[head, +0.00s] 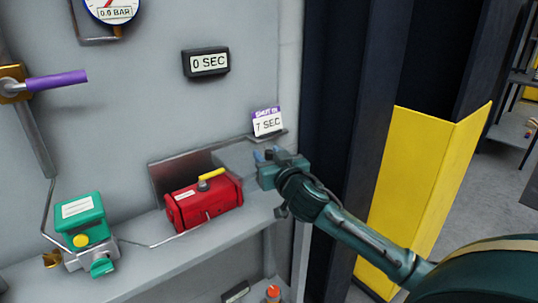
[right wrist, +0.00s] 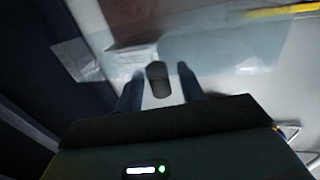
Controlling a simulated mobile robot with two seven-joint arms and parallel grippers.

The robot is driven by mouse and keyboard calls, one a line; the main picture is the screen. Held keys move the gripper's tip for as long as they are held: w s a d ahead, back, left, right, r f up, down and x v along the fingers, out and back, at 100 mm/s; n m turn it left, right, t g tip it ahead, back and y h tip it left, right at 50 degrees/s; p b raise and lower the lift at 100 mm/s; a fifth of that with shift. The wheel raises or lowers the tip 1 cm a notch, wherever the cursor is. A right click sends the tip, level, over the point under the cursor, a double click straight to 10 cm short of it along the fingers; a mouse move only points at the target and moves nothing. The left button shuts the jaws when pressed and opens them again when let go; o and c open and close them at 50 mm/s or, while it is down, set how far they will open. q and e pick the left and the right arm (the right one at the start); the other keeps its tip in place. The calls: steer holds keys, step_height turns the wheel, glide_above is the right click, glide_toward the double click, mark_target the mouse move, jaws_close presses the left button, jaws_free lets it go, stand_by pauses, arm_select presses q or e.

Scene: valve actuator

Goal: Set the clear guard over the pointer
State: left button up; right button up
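The red actuator (head: 205,204) sits on the grey shelf, with a yellow pointer (head: 212,174) on top. A yellow bar, likely that pointer, shows blurred in the right wrist view (right wrist: 285,11). A faint see-through sheet, likely the clear guard (head: 237,160), shows between the actuator and my right gripper; its outline is hard to make out. In the right wrist view a clear sheet (right wrist: 215,52) lies beyond the fingers. My right gripper (head: 264,155) is open right of the actuator. A dark rounded piece (right wrist: 158,80) shows between its fingers, with gaps at both sides. My left gripper is out of view.
A green box (head: 80,215) on a valve stands left on the shelf, joined by a thin tube. A dark panel (head: 172,168) stands behind the actuator. A "7 SEC" card (head: 268,122) and a "0 SEC" display (head: 206,62) are above. A yellow-and-black post (head: 420,190) is right.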

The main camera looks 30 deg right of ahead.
steer(key=shift+c, duration=0.5)
jaws_close()
